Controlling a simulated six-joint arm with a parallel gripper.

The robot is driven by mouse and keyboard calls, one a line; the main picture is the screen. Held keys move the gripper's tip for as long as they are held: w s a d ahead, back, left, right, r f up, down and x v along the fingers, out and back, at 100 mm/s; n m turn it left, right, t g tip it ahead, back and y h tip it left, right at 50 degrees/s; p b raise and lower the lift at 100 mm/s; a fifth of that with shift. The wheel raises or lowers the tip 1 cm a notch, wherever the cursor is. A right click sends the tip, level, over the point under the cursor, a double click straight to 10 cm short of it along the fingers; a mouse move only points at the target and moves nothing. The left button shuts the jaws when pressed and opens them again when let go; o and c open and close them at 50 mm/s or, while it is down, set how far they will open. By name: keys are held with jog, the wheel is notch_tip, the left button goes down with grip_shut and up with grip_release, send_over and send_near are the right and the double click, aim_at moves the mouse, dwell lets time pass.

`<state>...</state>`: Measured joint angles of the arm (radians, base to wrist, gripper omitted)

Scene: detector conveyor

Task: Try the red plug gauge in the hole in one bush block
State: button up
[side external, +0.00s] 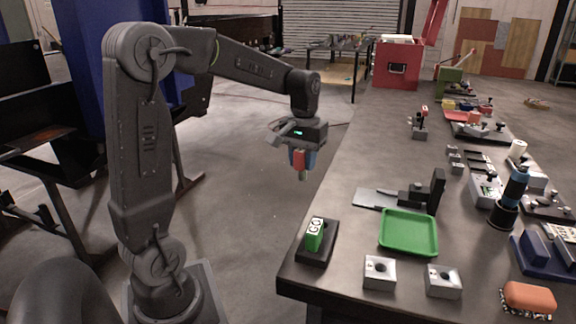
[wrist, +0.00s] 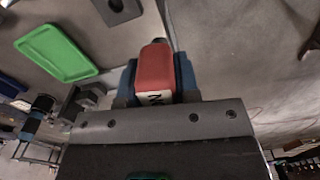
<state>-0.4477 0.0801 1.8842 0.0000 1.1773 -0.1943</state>
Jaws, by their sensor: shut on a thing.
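The red plug gauge (side external: 299,161) is held between the blue fingers of my gripper (side external: 303,158), a lighter pin end pointing down. In the wrist view the red gauge body (wrist: 155,68) with part of a white label lies between both fingers (wrist: 157,75). My gripper is up in the air, left of the bench edge and away from the blocks. Two silver bush blocks, a left one (side external: 380,274) and a right one (side external: 443,282), stand at the bench's near edge, each with a hole on top. A green GO gauge (side external: 314,234) sits on a black stand (side external: 316,254).
A green tray (side external: 409,251) lies empty behind the blocks, and also shows in the wrist view (wrist: 57,52). A black fixture (side external: 423,194) stands behind it. A blue-and-black cylinder tool (side external: 512,193) and an orange object (side external: 529,297) are at right.

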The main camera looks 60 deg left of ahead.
jog(key=w+d+m, duration=0.5)
jog(key=w+d, duration=0.6)
jog(key=d, duration=0.2)
jog(key=w+d+f+m, duration=0.1)
jog(key=w+d+m, duration=0.1)
jog(key=d, duration=0.7)
jog(key=w+d+f+m, duration=0.1)
jog(key=w+d+m, duration=0.1)
jog(key=d, duration=0.8)
jog(key=shift+w+f, duration=0.2)
jog(key=shift+f, duration=0.1)
jog(key=shift+f, duration=0.15)
jog(key=shift+f, duration=2.3)
jog(key=shift+f, duration=0.5)
jog(key=shift+r, duration=0.7)
jog(key=shift+f, duration=0.8)
jog(key=shift+r, duration=0.8)
